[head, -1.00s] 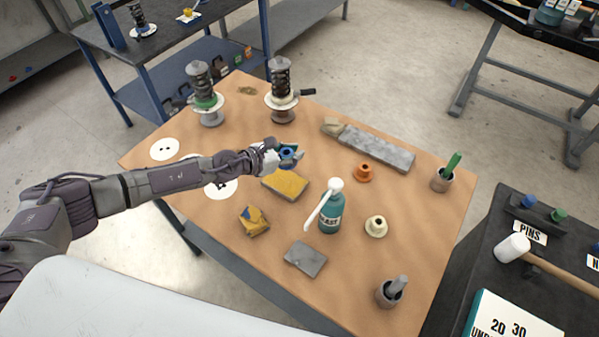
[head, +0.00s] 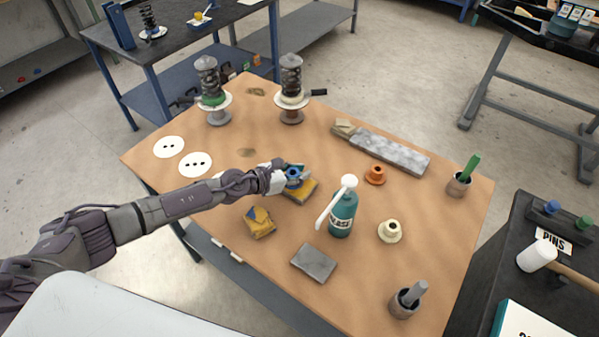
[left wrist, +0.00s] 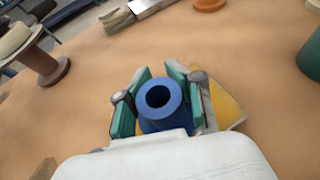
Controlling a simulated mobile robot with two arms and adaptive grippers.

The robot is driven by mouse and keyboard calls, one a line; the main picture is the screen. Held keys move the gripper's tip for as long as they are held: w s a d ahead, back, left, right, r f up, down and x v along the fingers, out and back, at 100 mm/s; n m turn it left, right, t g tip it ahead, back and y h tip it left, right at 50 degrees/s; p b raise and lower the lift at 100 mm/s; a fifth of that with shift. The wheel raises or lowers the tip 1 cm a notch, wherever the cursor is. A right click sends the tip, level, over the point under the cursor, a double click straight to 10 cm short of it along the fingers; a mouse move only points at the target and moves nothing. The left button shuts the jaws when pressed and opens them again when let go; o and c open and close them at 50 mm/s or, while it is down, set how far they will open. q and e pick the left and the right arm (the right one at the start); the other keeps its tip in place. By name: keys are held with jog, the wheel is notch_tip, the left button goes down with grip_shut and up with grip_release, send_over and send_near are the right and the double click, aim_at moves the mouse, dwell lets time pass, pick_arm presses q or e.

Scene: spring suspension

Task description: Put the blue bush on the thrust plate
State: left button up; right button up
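My left gripper (head: 290,177) is shut on the blue bush (left wrist: 160,102), with its green-lined fingers on both sides. The bush's open bore faces the left wrist camera; it also shows in the head view (head: 294,178). They are over or near the yellow pad (head: 304,193); the height is unclear. Two spring stacks stand at the back on white-flanged spools, one with a green ring (head: 212,100) and one with a cream ring (head: 291,97). Two white discs with holes lie at left (head: 168,147) (head: 195,165). I cannot tell which piece is the thrust plate. My right gripper is not in view.
An orange bush (head: 375,175), a cream bush (head: 390,231), a teal bottle (head: 342,214), a grey plate (head: 313,262), a yellow-blue block (head: 259,222) and a long grey bar (head: 390,152) occupy the table. Bare table (head: 250,125) lies before the stacks.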

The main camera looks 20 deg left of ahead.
pick_arm(q)
jog(key=o, duration=0.5)
jog(key=shift+r+p, duration=0.35)
jog(key=v, duration=0.7)
jog(key=b+v, duration=0.1)
jog(key=v, duration=0.2)
jog(key=shift+s+a+f, duration=0.2)
jog(key=shift+s+a, duration=0.05)
jog(key=shift+a, duration=0.05)
jog(key=shift+s+a+r, duration=0.3)
jog(key=shift+s+r, duration=0.1)
jog(key=shift+s, duration=0.05)
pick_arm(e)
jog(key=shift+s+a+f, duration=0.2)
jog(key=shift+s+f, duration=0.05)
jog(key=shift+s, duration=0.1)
